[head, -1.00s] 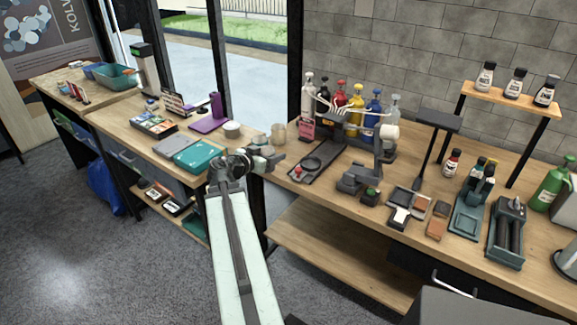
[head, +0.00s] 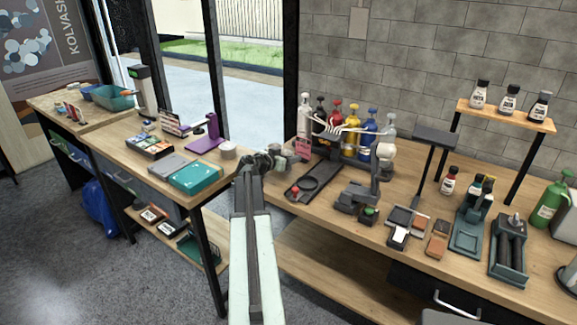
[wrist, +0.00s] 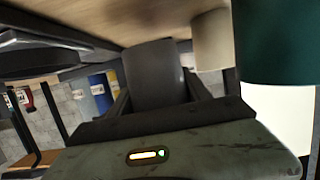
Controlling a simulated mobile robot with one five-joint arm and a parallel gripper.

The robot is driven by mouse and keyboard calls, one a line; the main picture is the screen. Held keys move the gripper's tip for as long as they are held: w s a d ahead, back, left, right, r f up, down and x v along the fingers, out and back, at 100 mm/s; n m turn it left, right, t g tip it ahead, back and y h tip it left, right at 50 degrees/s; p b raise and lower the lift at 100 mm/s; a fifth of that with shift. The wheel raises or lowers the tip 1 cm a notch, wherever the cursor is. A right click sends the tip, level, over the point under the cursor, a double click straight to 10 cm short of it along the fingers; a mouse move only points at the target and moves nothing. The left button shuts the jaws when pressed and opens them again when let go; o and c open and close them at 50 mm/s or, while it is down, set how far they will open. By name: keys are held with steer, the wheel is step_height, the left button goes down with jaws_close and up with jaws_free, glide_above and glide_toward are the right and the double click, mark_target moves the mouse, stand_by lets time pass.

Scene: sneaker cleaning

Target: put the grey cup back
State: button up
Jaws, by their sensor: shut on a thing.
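The grey cup (wrist: 155,75) fills the middle of the wrist view, held between the two dark fingers of my gripper (wrist: 160,100). My gripper is shut on it. In the head view my gripper (head: 274,160) is by the left end of the right workbench (head: 400,215), near the gap between the benches. There the cup is small and mostly hidden by the gripper, and I cannot tell whether it touches the bench.
A pale round container (head: 228,151) and a teal box (head: 196,177) stand on the left bench. A dark tray (head: 313,183) and several coloured bottles (head: 353,133) are right of my gripper. A beige cylinder (wrist: 212,40) shows beside the cup in the wrist view.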

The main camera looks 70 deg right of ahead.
step_height(320, 180, down, 4)
steer(key=b, duration=0.2)
steer(key=shift+r+b, duration=0.25)
steer(key=shift+b, duration=0.05)
steer(key=shift+r, duration=0.2)
steer(key=shift+f, duration=0.15)
steer(key=o, duration=1.2)
steer(key=shift+o, duration=0.2)
steer(key=shift+a+r+p, duration=0.3)
steer(key=shift+r+p, duration=0.05)
steer(key=shift+p, duration=0.05)
steer(key=p+v, duration=0.3)
steer(key=v, duration=0.8)
steer(key=shift+w+a, duration=0.1)
steer(key=shift+a, duration=0.1)
